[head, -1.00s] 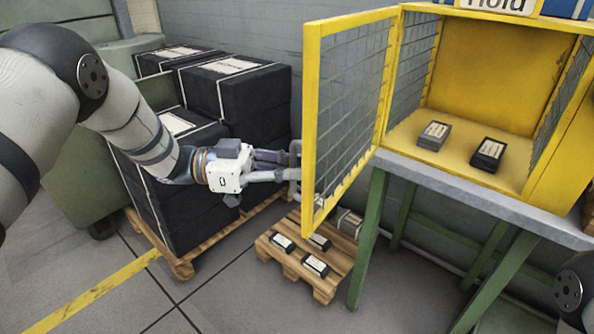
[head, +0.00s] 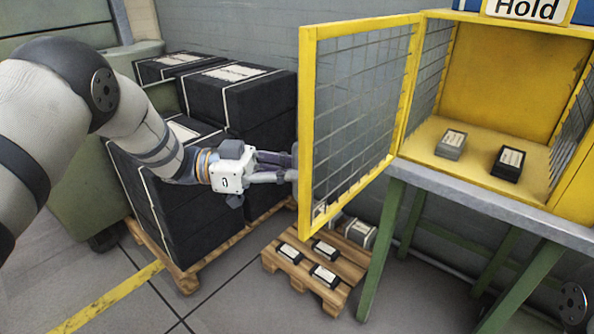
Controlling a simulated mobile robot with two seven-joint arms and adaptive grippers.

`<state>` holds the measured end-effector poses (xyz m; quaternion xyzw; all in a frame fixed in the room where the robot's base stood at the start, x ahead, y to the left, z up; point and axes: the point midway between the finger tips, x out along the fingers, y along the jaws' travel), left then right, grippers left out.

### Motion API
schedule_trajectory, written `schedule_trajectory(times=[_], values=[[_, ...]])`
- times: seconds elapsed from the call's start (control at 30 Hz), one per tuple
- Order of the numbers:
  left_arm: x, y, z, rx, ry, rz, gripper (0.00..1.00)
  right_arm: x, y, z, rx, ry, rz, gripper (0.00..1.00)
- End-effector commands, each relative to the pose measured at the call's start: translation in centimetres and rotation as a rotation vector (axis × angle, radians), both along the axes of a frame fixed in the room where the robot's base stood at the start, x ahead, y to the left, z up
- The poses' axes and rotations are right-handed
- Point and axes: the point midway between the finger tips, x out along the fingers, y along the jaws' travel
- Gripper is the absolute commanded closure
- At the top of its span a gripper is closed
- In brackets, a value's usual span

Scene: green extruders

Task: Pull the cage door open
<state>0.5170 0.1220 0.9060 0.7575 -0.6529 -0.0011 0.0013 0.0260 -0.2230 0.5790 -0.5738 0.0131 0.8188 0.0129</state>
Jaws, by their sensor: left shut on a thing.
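The yellow cage door (head: 307,130) with wire mesh stands wide open, swung out to the left of the yellow cage (head: 490,90). My left gripper (head: 290,167) is at the door's free edge, about mid-height, and is shut on the door handle, which is mostly hidden behind the fingers and door frame. Inside the cage lie a grey box (head: 451,144) and a black box (head: 508,164), each with a white label. Only a bit of my right arm shows at the lower right; its gripper is out of view.
The cage stands on a grey-topped table (head: 480,204) with green legs. A low pallet (head: 285,262) with several small boxes lies below the door. Strapped black stacks (head: 245,105) on another pallet stand behind my left arm.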

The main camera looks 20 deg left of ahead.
Motion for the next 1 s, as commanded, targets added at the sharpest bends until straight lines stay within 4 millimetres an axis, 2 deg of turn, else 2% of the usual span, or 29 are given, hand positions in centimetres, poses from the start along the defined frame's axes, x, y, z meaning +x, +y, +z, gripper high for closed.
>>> schedule_trajectory(times=[0.07, 0.1, 0.17, 0.5, 0.57, 0.8, 1.0], values=[[-0.1, 0.1, -0.1, 0.002, 0.004, -0.002, 1.0, 0.0, 0.0, 0.0, 0.0, 0.0, 0.0, 1.0], [-0.1, 0.1, -0.1, 0.002, 0.004, -0.001, 0.82, 0.0, 0.0, 0.0, 0.0, 0.0, 0.0, 1.0], [-0.1, 0.1, -0.1, 0.002, 0.003, -0.001, 0.7, 0.0, 0.0, 0.0, 0.0, 0.0, 0.0, 1.0], [0.0, 0.4, 0.0, 0.001, 0.0, 0.001, 0.7, 0.0, 0.0, 0.0, 0.0, 0.0, 0.0, 1.0], [-0.1, 1.4, 0.0, 0.002, 0.0, 0.003, 0.7, 0.0, 0.0, 0.0, 0.0, 0.0, 0.0, 1.0], [-1.1, 7.8, -0.1, 0.003, 0.001, 0.004, 0.7, 0.0, 0.0, 0.0, 0.0, 0.0, 0.0, 1.0], [-1.7, 11.3, -0.1, 0.002, 0.001, 0.001, 0.7, 0.0, 0.0, 0.0, 0.0, 0.0, 0.0, 1.0]])
